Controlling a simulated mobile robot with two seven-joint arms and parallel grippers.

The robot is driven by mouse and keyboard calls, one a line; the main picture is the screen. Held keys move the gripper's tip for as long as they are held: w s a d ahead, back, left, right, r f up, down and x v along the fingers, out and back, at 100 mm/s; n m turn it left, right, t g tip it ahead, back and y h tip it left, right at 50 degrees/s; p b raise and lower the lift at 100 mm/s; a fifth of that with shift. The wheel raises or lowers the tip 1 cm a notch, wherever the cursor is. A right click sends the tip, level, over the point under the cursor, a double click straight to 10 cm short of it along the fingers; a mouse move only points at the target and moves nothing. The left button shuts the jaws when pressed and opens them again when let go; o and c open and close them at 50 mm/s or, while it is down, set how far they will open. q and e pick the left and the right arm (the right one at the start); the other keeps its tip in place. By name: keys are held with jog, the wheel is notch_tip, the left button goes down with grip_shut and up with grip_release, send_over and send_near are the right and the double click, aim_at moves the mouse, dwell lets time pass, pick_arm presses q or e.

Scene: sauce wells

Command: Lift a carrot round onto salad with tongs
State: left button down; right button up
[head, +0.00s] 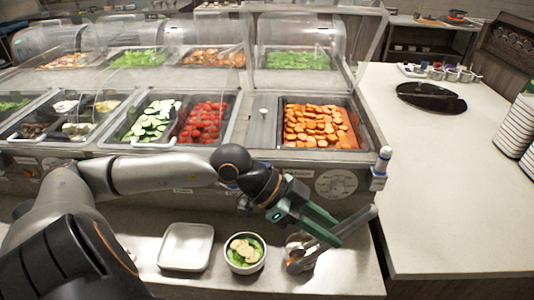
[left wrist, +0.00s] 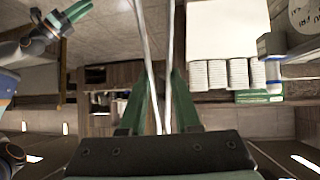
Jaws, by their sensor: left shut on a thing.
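My left gripper (head: 335,238) is shut on grey metal tongs (head: 357,224) over the front counter. In the left wrist view, the two long tong arms (left wrist: 147,55) run away from between the green fingers (left wrist: 157,118). A small orange patch shows near the lower left end of the tongs in the head view; I cannot tell whether it is a carrot round. Carrot rounds (head: 318,125) fill a pan behind the gripper. The salad bowl (head: 232,262) holds greens topped with pale slices, left of the tongs. My right gripper (left wrist: 75,13) shows at the upper left of the wrist view; its opening is unclear.
A white square dish (head: 187,247) stands left of the bowl. Pans of tomatoes (head: 203,119) and cucumber (head: 155,119) lie left of the carrots. Clear guards (head: 300,40) rise behind the front pans. The right counter (head: 440,190) is mostly clear, with stacked plates (head: 518,130) at its edge.

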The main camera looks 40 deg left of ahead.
pick_arm(q)
jog(key=shift+a+f+n+t, duration=0.2)
jog(key=shift+a+n, duration=0.05)
jog(key=shift+a, duration=0.5)
jog(key=shift+a+f+n+t, duration=0.15)
jog(key=shift+a+n+t, duration=0.1)
jog(key=shift+a, duration=0.55)
